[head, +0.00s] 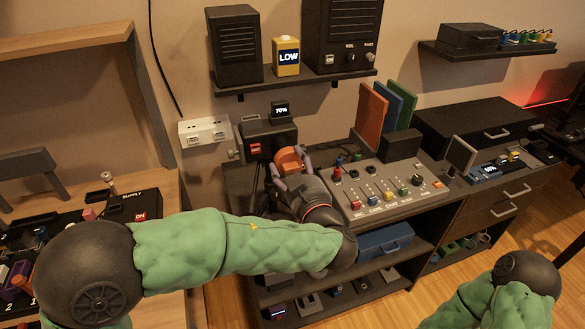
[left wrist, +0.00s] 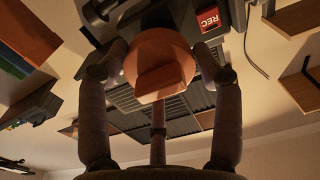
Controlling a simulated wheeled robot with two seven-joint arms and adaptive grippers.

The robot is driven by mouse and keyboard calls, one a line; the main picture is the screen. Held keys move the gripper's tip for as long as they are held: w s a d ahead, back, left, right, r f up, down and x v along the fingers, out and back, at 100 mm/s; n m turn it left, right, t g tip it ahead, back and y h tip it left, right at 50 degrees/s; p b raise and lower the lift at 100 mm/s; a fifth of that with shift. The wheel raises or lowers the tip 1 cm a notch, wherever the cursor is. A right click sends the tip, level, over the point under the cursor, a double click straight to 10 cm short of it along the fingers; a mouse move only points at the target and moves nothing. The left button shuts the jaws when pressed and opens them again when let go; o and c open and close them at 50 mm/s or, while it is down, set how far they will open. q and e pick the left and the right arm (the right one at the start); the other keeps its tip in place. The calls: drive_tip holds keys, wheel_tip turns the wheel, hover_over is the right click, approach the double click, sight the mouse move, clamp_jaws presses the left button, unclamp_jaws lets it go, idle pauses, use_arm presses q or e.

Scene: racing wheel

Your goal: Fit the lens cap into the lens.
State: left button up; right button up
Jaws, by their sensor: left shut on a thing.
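The orange lens cap (head: 289,158) is round with a raised bar across its face; it also fills the middle of the left wrist view (left wrist: 160,62). My left gripper (head: 293,172) is shut on it, with a finger on either side. The cap is in front of the black camera (head: 262,136), which has a red REC label and a small screen on top reading 70%. The lens is hidden behind the cap and gripper. I cannot tell whether the cap touches it or is seated. My right gripper is outside the head view.
A control panel (head: 385,190) with sliders and knobs is right of the camera. Orange, blue and green upright panels (head: 387,105) stand behind it. A shelf (head: 292,83) with speakers and a yellow LOW box hangs above.

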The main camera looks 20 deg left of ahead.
use_arm(q)
drive_tip(key=shift+x, duration=1)
drive_tip(key=o, duration=1)
drive_tip(key=v, duration=1.2)
